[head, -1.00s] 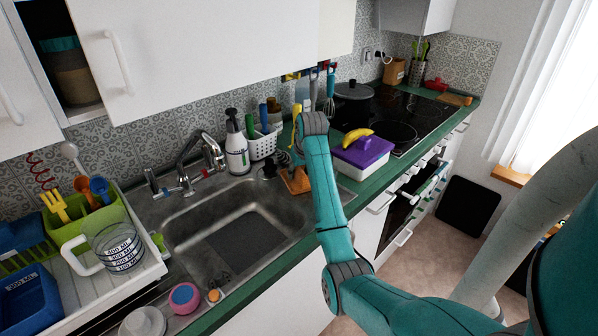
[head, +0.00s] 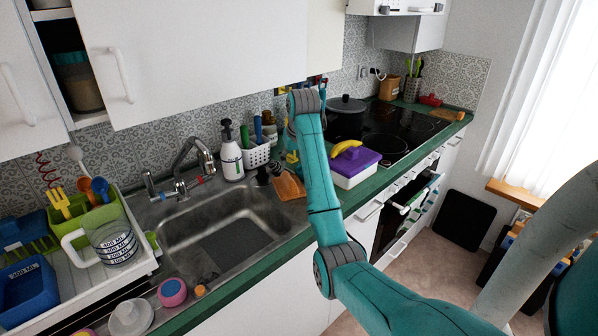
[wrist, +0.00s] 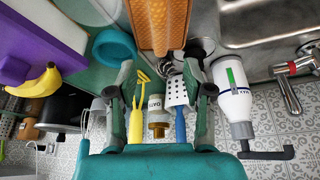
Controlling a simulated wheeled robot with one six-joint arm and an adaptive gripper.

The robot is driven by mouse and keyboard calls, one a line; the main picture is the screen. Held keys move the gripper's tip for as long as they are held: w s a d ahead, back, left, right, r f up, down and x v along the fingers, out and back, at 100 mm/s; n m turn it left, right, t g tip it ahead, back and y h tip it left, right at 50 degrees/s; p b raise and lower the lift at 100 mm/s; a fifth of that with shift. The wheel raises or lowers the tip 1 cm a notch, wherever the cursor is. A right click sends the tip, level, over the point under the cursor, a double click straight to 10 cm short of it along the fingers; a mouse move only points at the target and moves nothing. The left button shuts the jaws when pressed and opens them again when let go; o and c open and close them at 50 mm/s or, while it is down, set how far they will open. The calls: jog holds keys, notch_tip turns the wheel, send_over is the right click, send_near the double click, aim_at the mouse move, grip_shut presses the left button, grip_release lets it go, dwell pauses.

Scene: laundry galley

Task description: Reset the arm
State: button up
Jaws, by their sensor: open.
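My gripper (wrist: 160,72) is open in the wrist view, its two dark fingers apart with nothing held between them. Behind the fingers show a yellow utensil (wrist: 137,124) and a blue-handled slotted utensil (wrist: 179,95). An orange-brown board (wrist: 160,22) lies beyond the fingertips. In the head view my teal arm reaches up over the counter, right of the sink, and its links mostly hide the gripper. The orange-brown board (head: 289,186) lies at the sink's right edge there.
A purple-lidded box (head: 354,172) with a banana (head: 346,147) is right of the arm. A dark pot (head: 345,119) stands on the hob. White cabinets (head: 200,50) hang above.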

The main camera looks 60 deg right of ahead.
jog(key=shift+s+a+r, duration=0.15)
jog(key=shift+r, duration=0.25)
dwell(0.3)
